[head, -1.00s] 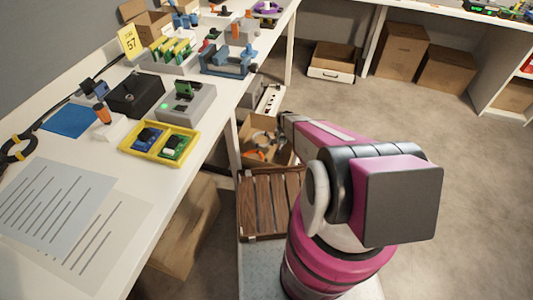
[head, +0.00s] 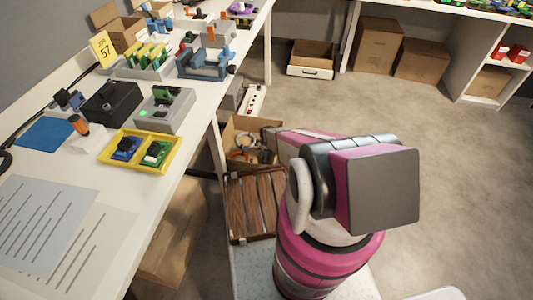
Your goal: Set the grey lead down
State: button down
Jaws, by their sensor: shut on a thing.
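My pink and grey arm (head: 330,215) fills the lower middle of the head view, and its far part points away toward an open carton (head: 229,130). My gripper is not in view; the arm's own links hide it. I cannot make out a grey lead in a grip. The carton holds some tangled pale and orange items, too small and too covered to tell apart. A black lead (head: 38,120) runs along the left of the white workbench (head: 115,195).
A slatted wooden crate (head: 255,203) stands in front of the carton. The workbench carries a yellow tray (head: 104,158) with two small boards, a grey fixture (head: 165,112), a black box (head: 112,104) and papers (head: 45,220). The floor (head: 440,175) on the right is clear.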

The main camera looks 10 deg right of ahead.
jog(key=c, duration=1)
grip_release()
jog(key=shift+f, duration=0.1)
notch_tip(320, 180, up, 12)
jog(key=s+r+n, duration=0.1)
jog(key=s+r, duration=0.6)
jog(key=r, duration=0.6)
jog(key=s+r+n, duration=0.2)
jog(key=s+r, duration=0.6)
jog(key=r, duration=0.5)
jog(key=s+r+n, duration=0.1)
jog(key=s+r, duration=0.7)
jog(key=r, duration=0.4)
jog(key=shift+a+r+n, duration=0.3)
jog(key=shift+a+r, duration=0.05)
jog(key=shift+r, duration=0.05)
